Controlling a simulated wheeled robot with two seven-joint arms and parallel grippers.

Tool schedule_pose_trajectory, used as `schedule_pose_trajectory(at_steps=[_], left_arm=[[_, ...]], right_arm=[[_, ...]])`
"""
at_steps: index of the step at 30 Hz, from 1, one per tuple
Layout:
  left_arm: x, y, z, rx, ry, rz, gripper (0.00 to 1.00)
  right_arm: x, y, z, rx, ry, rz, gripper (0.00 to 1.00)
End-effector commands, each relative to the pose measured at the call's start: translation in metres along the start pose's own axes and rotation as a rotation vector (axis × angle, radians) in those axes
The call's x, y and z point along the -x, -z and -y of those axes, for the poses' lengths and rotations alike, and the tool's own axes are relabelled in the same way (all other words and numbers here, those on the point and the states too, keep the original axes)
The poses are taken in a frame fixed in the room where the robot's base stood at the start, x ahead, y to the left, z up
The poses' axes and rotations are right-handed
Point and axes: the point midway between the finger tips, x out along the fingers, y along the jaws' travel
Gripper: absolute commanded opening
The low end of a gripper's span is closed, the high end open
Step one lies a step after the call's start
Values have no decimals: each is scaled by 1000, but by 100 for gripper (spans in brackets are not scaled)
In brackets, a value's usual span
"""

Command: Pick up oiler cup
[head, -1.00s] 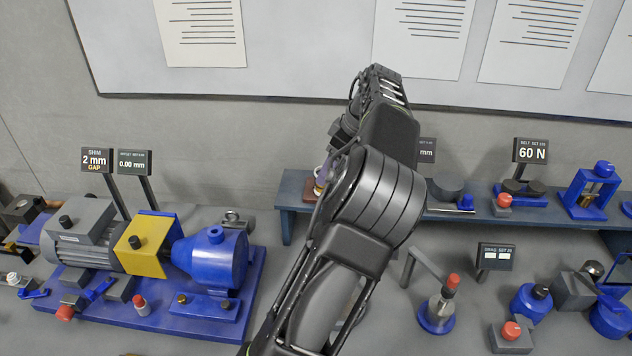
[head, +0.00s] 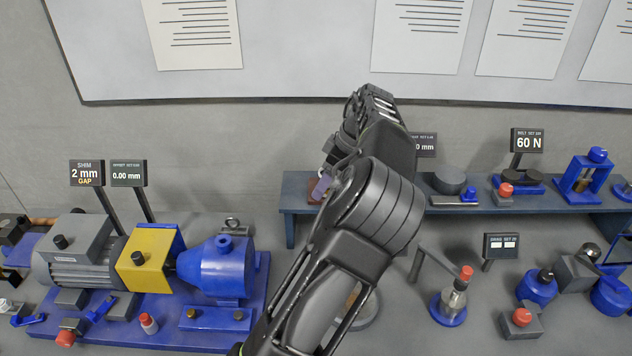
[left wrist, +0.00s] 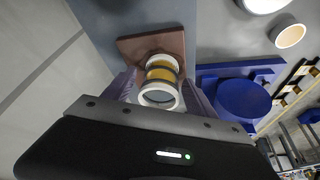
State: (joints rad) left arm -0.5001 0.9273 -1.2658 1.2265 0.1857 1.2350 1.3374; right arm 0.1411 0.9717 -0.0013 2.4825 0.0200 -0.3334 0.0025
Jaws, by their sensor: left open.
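The oiler cup (left wrist: 160,82), with white rings and an amber middle, stands on a brown square base (left wrist: 133,46) in the left wrist view. My left gripper (left wrist: 160,92) is open, with a purplish finger on each side of the cup. I cannot tell whether either finger touches it. In the head view my left gripper (head: 324,186) is at the left end of the blue shelf, and my arm and gripper hide the cup. Part of the brown base (head: 314,192) shows beside the finger. My right gripper is not in view.
The blue shelf (head: 296,206) also carries a grey round part (head: 449,181) and a blue press-like stand (head: 583,178). A blue and yellow motor-pump set (head: 150,262) stands at left. The wall is close behind the shelf.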

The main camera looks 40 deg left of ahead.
Motion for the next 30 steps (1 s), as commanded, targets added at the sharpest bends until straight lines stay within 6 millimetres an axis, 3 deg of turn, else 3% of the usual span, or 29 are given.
schedule_pose_trajectory(at_steps=[16, 30], left_arm=[[0, 0, 0, 0, 0, 0, 65], [0, 0, 0, 0, 0, 0, 27]], right_arm=[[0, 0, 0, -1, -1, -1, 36], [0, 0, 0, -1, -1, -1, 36]])
